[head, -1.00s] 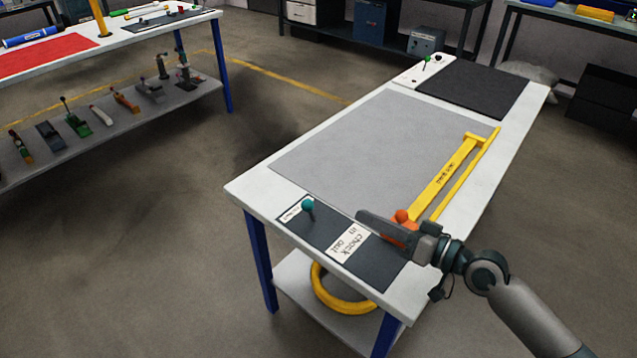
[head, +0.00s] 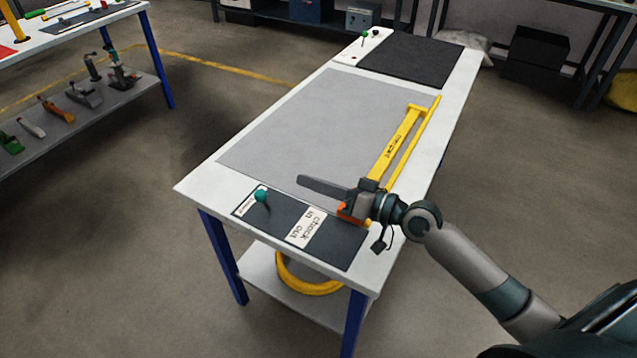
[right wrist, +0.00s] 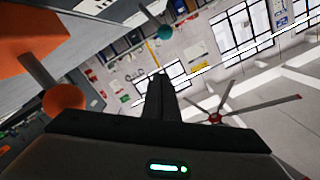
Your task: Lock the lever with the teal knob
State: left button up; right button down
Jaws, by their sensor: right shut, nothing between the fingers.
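The teal knob (head: 261,196) tops a lever on the dark panel (head: 330,243) at the table's near end. The lever stands upright or nearly so. In the right wrist view the teal knob (right wrist: 166,32) shows at the top, beyond the fingers. My right gripper (head: 302,181) is shut and empty, its fingers pointing left above the table, to the right of the teal knob and apart from it. The right wrist view shows the shut fingers (right wrist: 158,98). The lever's lower part is too small to read. My left gripper is out of view.
An orange part (head: 348,213) sits beneath my right gripper, partly hidden; an orange ball (right wrist: 63,100) is close by in the wrist view. A long yellow bar (head: 398,145) lies behind. White labels (head: 303,228) mark the panel. The grey mat (head: 320,120) is clear.

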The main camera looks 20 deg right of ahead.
aim_at(265, 201)
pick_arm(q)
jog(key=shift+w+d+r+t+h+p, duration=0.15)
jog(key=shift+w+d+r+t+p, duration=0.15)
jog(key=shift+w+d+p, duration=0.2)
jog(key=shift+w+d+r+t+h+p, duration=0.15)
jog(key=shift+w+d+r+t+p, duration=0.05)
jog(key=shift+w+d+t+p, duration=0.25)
pick_arm(e)
jog(key=shift+w+a+f, duration=0.6)
jog(key=shift+w+a, duration=0.15)
jog(key=shift+a, duration=0.35)
jog(key=shift+w+a+f, duration=0.55)
jog(key=shift+w+a, duration=0.2)
jog(key=shift+a, duration=0.4)
jog(key=shift+w+a+f, duration=0.6)
jog(key=shift+w+a, duration=0.15)
jog(key=shift+a, duration=0.35)
